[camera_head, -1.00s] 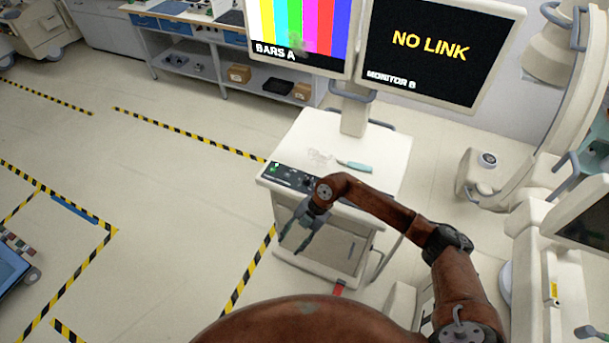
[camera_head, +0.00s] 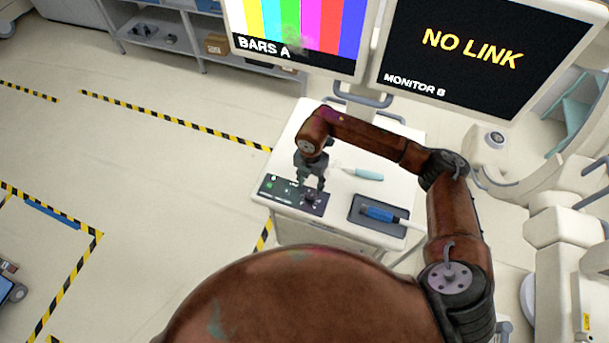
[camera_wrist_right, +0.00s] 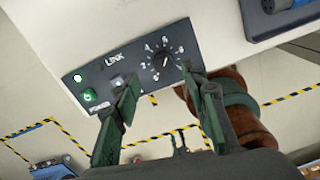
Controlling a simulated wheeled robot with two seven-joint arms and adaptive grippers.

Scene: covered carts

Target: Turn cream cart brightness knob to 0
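The cream cart (camera_head: 400,190) stands in front of me with a dark control panel (camera_head: 270,197) on its near left edge. The right wrist view shows the panel (camera_wrist_right: 95,78) with a round dial knob (camera_wrist_right: 160,63) ringed by white numbers, a LINK switch and a lit green power button. The pointer's exact setting is too small to read. My right gripper (camera_head: 311,186) is above the panel, pointing down. In the wrist view its open fingertips (camera_wrist_right: 162,77) appear on either side of the knob; contact cannot be told. My left gripper is not in view.
A teal-handled tool (camera_head: 366,174) lies on the cart top. A dark tray (camera_head: 362,203) with a blue device (camera_head: 380,213) is right of the panel. Two monitors, BARS A (camera_head: 298,32) and NO LINK (camera_head: 470,50), stand behind. Floor at left is open, with striped tape.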

